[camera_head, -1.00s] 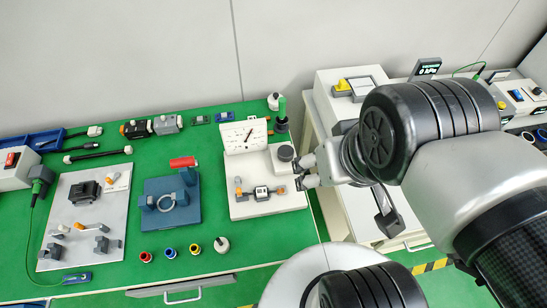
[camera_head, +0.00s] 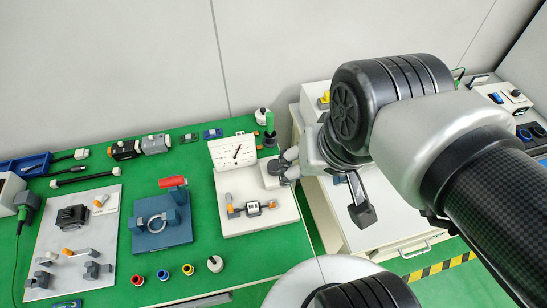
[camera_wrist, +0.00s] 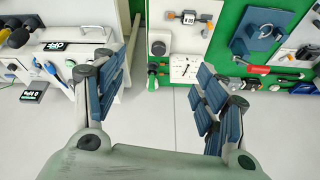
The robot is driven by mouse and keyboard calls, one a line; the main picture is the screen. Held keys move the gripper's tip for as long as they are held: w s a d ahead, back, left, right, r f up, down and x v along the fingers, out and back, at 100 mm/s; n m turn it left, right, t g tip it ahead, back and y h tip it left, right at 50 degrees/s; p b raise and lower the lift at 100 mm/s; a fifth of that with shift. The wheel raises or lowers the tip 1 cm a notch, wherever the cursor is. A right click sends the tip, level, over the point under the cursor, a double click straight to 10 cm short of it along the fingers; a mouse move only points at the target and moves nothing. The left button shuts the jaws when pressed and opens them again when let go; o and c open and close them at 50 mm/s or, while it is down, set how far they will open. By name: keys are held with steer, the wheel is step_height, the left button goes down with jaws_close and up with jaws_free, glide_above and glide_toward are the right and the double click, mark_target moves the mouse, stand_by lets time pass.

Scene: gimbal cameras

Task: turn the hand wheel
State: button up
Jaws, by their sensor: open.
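A dark round knob, which looks like the hand wheel (camera_wrist: 158,48), sits on a white board (camera_head: 265,222) beside an upright gauge panel (camera_head: 232,151). In the wrist view it shows between and beyond my open fingers, with the gauge panel (camera_wrist: 185,70) just to its lower right. The blue ribbed finger pads also show in the wrist view (camera_wrist: 160,85).
A green-handled tool (camera_head: 270,127) stands behind the board. A small grey and orange fitting (camera_head: 252,208) lies on the board. A blue fixture with a ring (camera_head: 160,232) is to the left on the green table. A white cabinet (camera_head: 370,235) stands right.

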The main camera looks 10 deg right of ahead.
steer(key=w+m+g, duration=0.1)
steer(key=w+m, duration=0.5)
steer(key=w, duration=0.3)
steer(key=m+g, duration=0.3)
steer(key=m, duration=1.2)
glide_above(274, 164)
step_height(274, 164, down, 16)
step_height(274, 164, down, 18)
steer(key=b, duration=0.5)
steer(key=shift+b, duration=0.4)
steer(key=c, duration=1.1)
